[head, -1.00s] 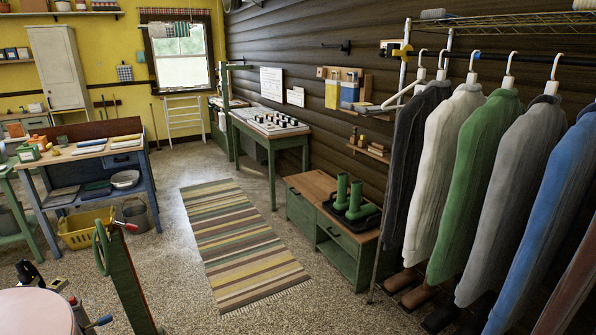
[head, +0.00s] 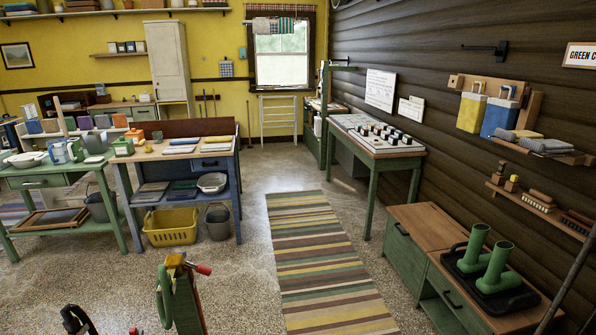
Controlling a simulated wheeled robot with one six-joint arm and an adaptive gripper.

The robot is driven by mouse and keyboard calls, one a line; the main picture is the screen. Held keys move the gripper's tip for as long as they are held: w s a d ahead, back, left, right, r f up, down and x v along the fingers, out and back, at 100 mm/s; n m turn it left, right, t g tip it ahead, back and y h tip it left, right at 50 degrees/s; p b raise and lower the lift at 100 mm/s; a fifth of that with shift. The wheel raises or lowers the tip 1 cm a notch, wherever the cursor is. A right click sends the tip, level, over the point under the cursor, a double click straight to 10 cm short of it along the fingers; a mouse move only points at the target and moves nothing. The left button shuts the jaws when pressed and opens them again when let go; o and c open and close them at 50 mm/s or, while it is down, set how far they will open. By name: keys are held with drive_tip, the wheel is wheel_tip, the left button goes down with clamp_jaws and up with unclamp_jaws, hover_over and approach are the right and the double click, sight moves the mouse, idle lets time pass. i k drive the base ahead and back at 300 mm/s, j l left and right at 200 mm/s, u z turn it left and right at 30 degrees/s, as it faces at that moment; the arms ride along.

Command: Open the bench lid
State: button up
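A low green bench (head: 410,252) with a brown wooden top stands against the dark plank wall at the right. The left section of its top is a wooden lid (head: 425,226), lying flat and closed, with nothing on it. A seam parts it from the right section. A black tray (head: 468,262) with two upright green boot-like shapes (head: 497,268) sits on the right section. The front has dark handles and an open space below on the right.
A striped rug (head: 325,265) lies on the speckled floor left of the bench, with clear floor between. A green post with a hose and red knob (head: 185,295) stands in the near foreground. A green table (head: 380,145) stands behind the bench. Wall shelves (head: 540,205) hang above.

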sight(432, 232)
drive_tip(key=i+j+z, duration=0.1)
drive_tip(key=i, duration=0.8)
drive_tip(key=i+j+z, duration=0.1)
drive_tip(key=i, duration=0.75)
drive_tip(key=i+z, duration=0.35)
drive_tip(key=i, duration=1.55)
drive_tip(key=i+u, duration=0.1)
drive_tip(key=i, duration=0.35)
